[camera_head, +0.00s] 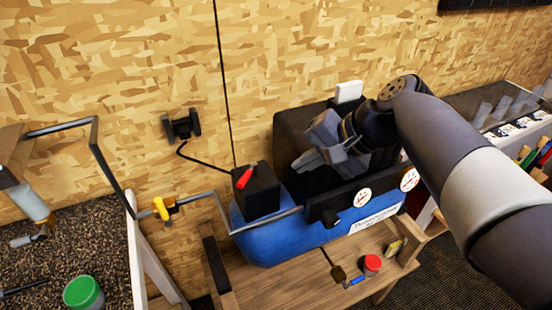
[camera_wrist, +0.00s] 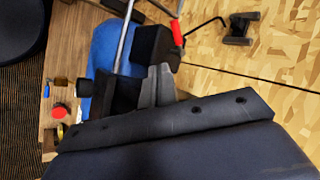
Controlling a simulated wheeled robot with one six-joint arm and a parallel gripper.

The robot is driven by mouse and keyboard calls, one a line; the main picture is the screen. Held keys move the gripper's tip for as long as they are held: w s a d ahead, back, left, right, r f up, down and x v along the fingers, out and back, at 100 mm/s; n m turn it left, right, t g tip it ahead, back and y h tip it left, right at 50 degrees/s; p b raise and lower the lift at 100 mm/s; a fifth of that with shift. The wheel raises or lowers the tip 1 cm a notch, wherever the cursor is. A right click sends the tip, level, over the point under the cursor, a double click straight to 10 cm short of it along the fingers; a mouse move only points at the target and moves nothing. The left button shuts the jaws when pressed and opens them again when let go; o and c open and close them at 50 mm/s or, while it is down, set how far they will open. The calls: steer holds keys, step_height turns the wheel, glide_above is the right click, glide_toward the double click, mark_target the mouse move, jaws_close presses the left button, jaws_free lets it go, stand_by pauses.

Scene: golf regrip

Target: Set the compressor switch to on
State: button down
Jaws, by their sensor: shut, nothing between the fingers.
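The blue compressor (camera_head: 265,237) stands on a wooden bench against the wall, with a black housing on top and two round gauges on its front. A black switch box (camera_head: 258,194) with a red lever (camera_head: 244,178) sits at its left end; the lever slants up to the right. My gripper (camera_head: 300,163) is shut and empty, above the compressor to the right of the switch box, apart from the lever in the picture. In the wrist view the gripper (camera_wrist: 154,72) points toward the box (camera_wrist: 153,46), and the red lever (camera_wrist: 177,33) shows beyond its tips.
A black wall outlet (camera_head: 182,125) with a cable is left of the compressor. A grey pipe with a yellow valve (camera_head: 163,208) runs in front of the box. A red-lidded jar (camera_head: 372,263) stands on the bench (camera_head: 290,285). A green-lidded jar (camera_head: 83,292) is at the left.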

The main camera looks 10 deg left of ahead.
mark_target(242, 179)
steer(key=a+r+p+x, duration=0.1)
steer(key=a+x, duration=0.1)
steer(key=x, duration=1)
steer(key=shift+w+a, duration=0.25)
steer(key=shift+w, duration=0.05)
steer(key=shift+s+a+r+m+t+p, duration=0.1)
steer(key=shift+s+a+m+t+p, duration=0.1)
steer(key=shift+a+m+t+p, duration=0.35)
steer(key=shift+m+p, duration=0.35)
steer(key=shift+p, duration=0.1)
steer(key=a+m+t+h+p, duration=0.1)
steer(key=m+p, duration=0.1)
steer(key=shift+s+a+r+t+p, duration=0.1)
steer(key=shift+t+p, duration=0.2)
steer(key=shift+t, duration=0.05)
steer(key=shift+w+a+p, duration=0.3)
steer(key=shift+a+p, duration=0.15)
steer(key=shift+a, duration=0.6)
